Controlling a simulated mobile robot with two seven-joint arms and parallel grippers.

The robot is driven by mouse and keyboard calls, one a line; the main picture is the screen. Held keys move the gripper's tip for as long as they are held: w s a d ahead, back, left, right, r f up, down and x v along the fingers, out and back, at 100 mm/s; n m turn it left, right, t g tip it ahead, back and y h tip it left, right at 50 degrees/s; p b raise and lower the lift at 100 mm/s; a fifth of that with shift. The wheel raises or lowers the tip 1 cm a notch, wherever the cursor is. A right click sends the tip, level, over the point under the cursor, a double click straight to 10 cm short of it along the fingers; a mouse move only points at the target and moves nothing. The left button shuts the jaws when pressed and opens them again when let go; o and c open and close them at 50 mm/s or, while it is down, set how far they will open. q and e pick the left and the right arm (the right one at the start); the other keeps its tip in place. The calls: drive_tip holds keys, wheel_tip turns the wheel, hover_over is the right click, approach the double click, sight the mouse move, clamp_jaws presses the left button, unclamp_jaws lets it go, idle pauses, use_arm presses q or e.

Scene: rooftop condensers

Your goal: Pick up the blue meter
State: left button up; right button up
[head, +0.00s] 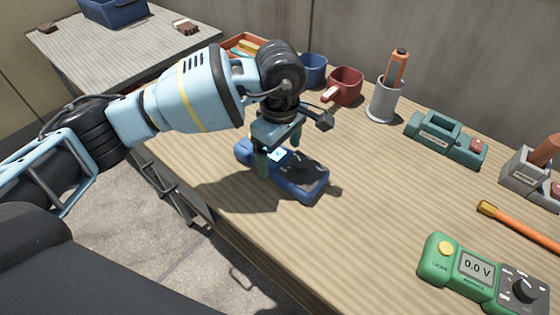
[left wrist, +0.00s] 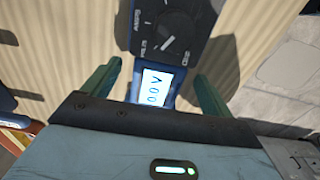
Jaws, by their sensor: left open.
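The blue meter (head: 306,184) lies flat on the wooden table near its front edge, its lit screen partly under my left gripper. In the left wrist view the blue meter (left wrist: 172,40) shows its dark dial face and lit screen between the two green fingers. My left gripper (head: 279,150) is open above the screen end of the meter, with one finger on each side; it also shows in the left wrist view (left wrist: 156,88). I cannot tell whether the fingers touch the meter. My right gripper is not in view.
A green meter (head: 463,267) lies at the lower right, near an orange-handled tool (head: 518,228). Behind stand a blue cup (head: 313,69), a red mug (head: 346,86), a grey holder (head: 384,103) and a teal device (head: 446,138). The table's middle is clear.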

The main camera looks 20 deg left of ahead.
use_arm(q)
wheel_tip(320, 180, down, 2)
drive_tip(key=shift+f, duration=0.1)
drive_tip(key=shift+c, duration=0.4)
drive_tip(key=c, duration=1.3)
drive_tip(key=shift+r, duration=0.6)
wheel_tip(320, 180, up, 3)
drive_tip(key=shift+w+f, duration=0.1)
drive_tip(key=s+d, duration=0.1)
drive_tip(key=s, duration=0.4)
drive_tip(key=s+d, duration=0.1)
drive_tip(key=s, duration=0.4)
drive_tip(key=s+d+r, duration=0.1)
drive_tip(key=s, duration=0.4)
drive_tip(key=shift+s+d, duration=0.3)
drive_tip(key=shift+s, duration=0.1)
drive_tip(key=shift+r, duration=0.2)
